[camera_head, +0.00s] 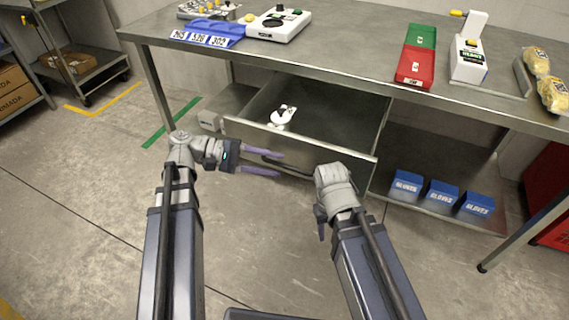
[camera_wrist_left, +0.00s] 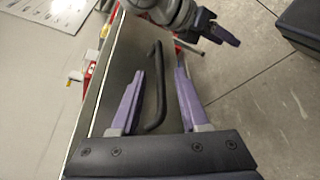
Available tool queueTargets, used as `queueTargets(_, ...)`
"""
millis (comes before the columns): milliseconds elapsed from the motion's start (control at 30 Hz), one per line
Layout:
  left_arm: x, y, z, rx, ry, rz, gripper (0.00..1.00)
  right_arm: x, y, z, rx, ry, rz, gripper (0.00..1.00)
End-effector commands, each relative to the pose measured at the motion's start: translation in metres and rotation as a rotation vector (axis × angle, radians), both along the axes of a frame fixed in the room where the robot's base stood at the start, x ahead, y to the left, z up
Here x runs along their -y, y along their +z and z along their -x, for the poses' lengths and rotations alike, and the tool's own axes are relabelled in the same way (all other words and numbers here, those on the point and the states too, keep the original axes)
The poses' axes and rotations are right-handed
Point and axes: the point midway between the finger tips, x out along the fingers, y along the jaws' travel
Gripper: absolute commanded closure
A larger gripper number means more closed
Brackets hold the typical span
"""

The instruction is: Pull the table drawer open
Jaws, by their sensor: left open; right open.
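The table drawer (camera_head: 345,163) stands pulled partly out under the metal bench, and its inside shows from above. Its black bar handle (camera_wrist_left: 156,88) shows in the left wrist view. My left gripper (camera_head: 281,166) is at the drawer front, with its purple fingers open. In the left wrist view the handle lies between the two fingers (camera_wrist_left: 158,72), with gaps visible on both sides. My right gripper (camera_wrist_left: 221,32) is open near the right part of the drawer front; in the head view its fingers are mostly hidden by the wrist.
A white object (camera_head: 283,116) lies in the drawer. The bench top (camera_head: 340,50) carries a blue number tray (camera_head: 208,34), a red and green tray (camera_head: 416,62) and a white device (camera_head: 469,62). Blue glove boxes (camera_head: 441,192) stand on the lower shelf. Floor before the drawer is clear.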

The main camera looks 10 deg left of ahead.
Motion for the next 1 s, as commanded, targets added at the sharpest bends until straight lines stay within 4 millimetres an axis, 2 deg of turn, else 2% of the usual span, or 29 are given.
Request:
queueTargets(100,-0.017,0.005,0.000,-0.001,0.002,0.000,0.55,0.000,0.005,0.000,0.000,0.000,-0.001,0.50)
queueTargets(300,-0.029,0.007,0.001,0.000,0.000,0.000,0.55,0.000,0.007,0.000,0.000,0.000,-0.001,0.50)
queueTargets(1000,-0.030,0.006,0.002,0.000,-0.001,0.000,0.55,0.000,0.006,0.000,0.000,0.000,-0.001,0.50)
